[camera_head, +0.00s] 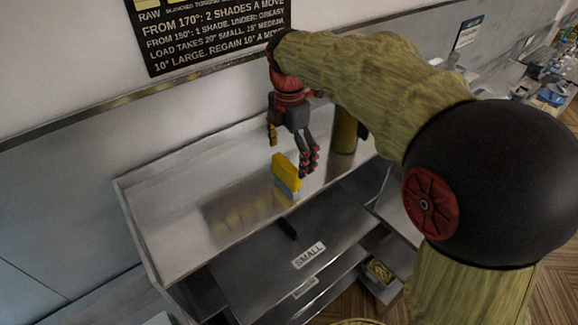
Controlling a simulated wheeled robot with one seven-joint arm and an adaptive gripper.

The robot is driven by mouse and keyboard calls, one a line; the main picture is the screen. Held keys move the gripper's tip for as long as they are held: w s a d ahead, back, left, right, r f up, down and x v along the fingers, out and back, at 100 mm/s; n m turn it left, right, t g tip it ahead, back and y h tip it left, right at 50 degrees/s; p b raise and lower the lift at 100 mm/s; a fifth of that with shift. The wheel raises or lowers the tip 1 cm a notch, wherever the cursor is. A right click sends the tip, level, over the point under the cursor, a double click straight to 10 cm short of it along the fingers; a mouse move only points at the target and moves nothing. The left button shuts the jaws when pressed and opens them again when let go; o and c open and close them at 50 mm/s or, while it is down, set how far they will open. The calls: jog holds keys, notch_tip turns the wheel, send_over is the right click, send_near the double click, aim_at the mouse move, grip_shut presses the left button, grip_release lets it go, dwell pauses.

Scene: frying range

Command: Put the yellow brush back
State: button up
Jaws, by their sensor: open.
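The yellow brush (285,172) stands on the metal top at the middle of the head view. Its upper part is yellow and its lower part is pale grey-blue. My gripper (291,152) hangs fingers-down just above and behind the brush, with its fingers spread and nothing seen between them. One finger is left of the brush's top and the other is to its right. I cannot tell whether either finger touches the brush.
The shiny metal top (185,225) has free room left of the brush. A yellow-green cylinder (344,132) stands behind right. Below are a shelf labelled SMALL (309,255) and an open drawer (380,278). A black sign (212,32) hangs on the wall.

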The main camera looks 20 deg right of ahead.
notch_tip(320, 180, up, 7)
jog(key=shift+r+b, duration=0.1)
jog(key=shift+b, duration=0.2)
jog(key=shift+s+r, duration=0.1)
jog(key=shift+r, duration=0.1)
jog(key=s+f+m+t, duration=0.2)
jog(key=s+f+m, duration=0.2)
jog(key=s+m, duration=0.6)
jog(key=s+f+m+t, duration=0.3)
jog(key=s+f+m, duration=0.1)
jog(key=s+m, duration=0.7)
jog(key=shift+s+a+f+m+t, duration=0.15)
jog(key=shift+s+a+m+t, duration=0.15)
jog(key=shift+s, duration=0.25)
jog(key=shift+f, duration=0.15)
notch_tip(320, 180, down, 28)
jog(key=b, duration=2.8)
